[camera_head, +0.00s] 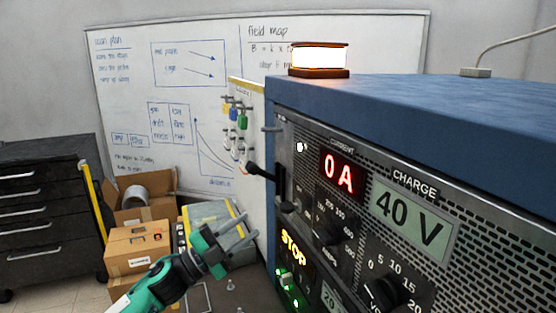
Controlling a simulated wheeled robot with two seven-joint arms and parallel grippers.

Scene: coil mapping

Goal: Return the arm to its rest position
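My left arm comes in from the bottom left, green and dark. Its gripper (238,233) is in front of the cabinet's left side, low in the picture. Its two grey fingers stand apart with nothing seen between them. The blue cabinet (400,95) fills the right side, with a meshed front panel. A red display (343,177) reads 0 A and a green-grey display (412,220) reads 40 V. A lever with a black knob (252,168) sticks out at the panel's left edge. The gripper is below the lever and apart from it. My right gripper is not in view.
A lit beacon lamp (319,58) stands on the cabinet top. Coloured padlocks (233,113) hang on a board behind the lever. Cardboard boxes (138,248) and a dark drawer unit (40,210) stand at the left. A whiteboard (130,90) stands behind.

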